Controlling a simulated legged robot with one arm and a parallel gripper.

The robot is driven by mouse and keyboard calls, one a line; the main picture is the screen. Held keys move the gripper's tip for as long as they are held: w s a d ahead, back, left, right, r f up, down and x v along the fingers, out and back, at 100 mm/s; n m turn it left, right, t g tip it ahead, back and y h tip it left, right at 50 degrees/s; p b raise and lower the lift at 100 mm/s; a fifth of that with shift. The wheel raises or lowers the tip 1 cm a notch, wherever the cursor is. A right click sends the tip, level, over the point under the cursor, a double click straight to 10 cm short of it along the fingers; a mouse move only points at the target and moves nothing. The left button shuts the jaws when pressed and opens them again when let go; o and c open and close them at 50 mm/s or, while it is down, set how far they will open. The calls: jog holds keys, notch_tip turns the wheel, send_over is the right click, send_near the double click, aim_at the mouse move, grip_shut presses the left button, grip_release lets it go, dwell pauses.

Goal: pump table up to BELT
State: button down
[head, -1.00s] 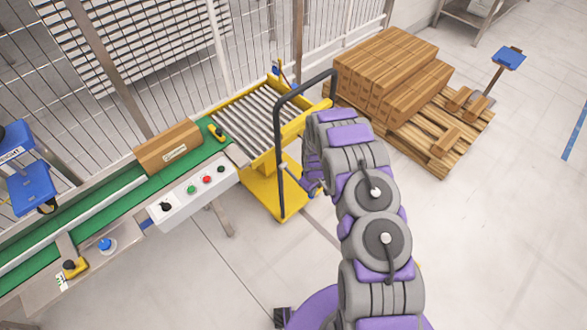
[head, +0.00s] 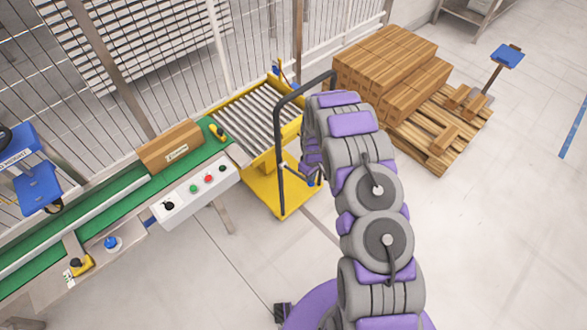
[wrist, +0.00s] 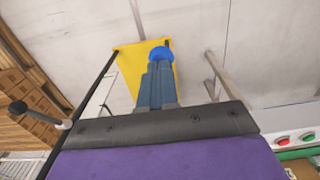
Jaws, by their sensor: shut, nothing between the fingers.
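The lift table (head: 268,187) is yellow with a grey roller top (head: 255,118). It stands at the right end of the green belt (head: 112,204), and a black push handle (head: 281,150) rises at its near side. The roller top looks about level with the belt, but I cannot tell exactly. My gripper (wrist: 158,66) is shut and empty, pointing down over the yellow base (wrist: 128,60). A round blue part (wrist: 160,53) shows at its fingertips; I cannot tell whether they touch it. In the head view my arm partly hides the gripper beside the handle.
A carton (head: 171,147) sits on the belt. A control panel (head: 196,190) with buttons lines the belt's front. A pallet (head: 440,151) with stacked cartons (head: 385,68) stands right of the table. Fencing runs behind.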

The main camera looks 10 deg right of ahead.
jog(key=shift+s+f, duration=0.1)
jog(key=shift+f, duration=0.55)
jog(key=shift+s+d+f, duration=0.1)
jog(key=shift+s+f, duration=0.05)
jog(key=shift+f, duration=0.45)
jog(key=shift+s+d+f, duration=0.1)
jog(key=shift+s+f, duration=0.05)
jog(key=shift+f, duration=0.55)
jog(key=shift+s+f, duration=0.1)
jog(key=shift+f, duration=1.4)
